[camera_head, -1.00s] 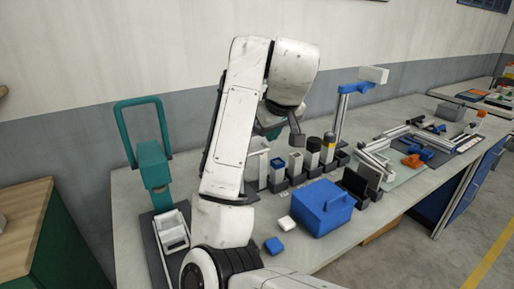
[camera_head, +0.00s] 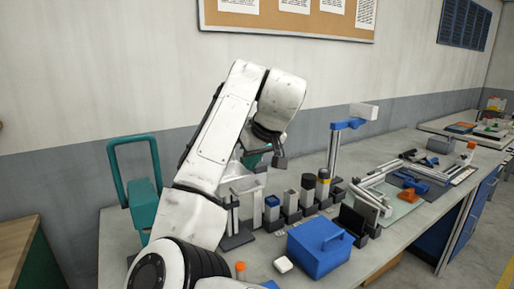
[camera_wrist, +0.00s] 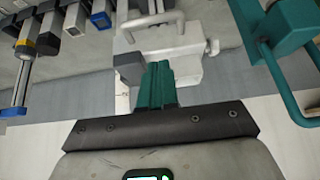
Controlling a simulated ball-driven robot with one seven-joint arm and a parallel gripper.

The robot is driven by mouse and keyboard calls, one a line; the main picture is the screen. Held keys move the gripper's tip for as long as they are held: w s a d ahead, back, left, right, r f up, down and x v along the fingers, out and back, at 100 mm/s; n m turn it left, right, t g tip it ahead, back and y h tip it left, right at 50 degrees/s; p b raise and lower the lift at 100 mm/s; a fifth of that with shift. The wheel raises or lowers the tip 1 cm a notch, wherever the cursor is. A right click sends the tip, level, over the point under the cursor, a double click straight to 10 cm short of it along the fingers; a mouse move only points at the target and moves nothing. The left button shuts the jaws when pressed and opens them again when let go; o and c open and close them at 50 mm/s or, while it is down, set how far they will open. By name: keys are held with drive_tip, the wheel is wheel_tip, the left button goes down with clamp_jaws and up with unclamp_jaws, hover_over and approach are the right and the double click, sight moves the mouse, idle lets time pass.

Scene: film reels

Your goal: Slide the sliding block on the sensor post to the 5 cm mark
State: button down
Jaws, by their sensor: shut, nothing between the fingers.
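The sensor post (camera_head: 333,152) stands upright at the back of the bench, right of my arm. A blue sliding block (camera_head: 350,123) is near its top, with a white box (camera_head: 364,111) beside it. The scale marks are too small to read. My gripper's teal fingers (camera_wrist: 157,70) are shut and empty in the wrist view. They are mostly hidden behind my arm in the head view (camera_head: 253,160). My gripper is left of the post and apart from it. A metal post with a blue part (camera_wrist: 20,95) shows at the wrist view's left edge.
Several upright holders (camera_head: 307,190) stand in a row between my arm and the post. A blue box (camera_head: 320,249) is in front of them. A teal handled stand (camera_head: 143,205) is at left. A white handled object (camera_wrist: 160,45) is close beyond my fingers.

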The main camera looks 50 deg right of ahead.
sight(240, 174)
drive_tip(key=f, duration=0.6)
drive_tip(key=shift+w+d+p, duration=0.1)
drive_tip(key=shift+w+p, duration=0.15)
drive_tip(key=shift+p, duration=0.05)
drive_tip(key=shift+r, duration=0.1)
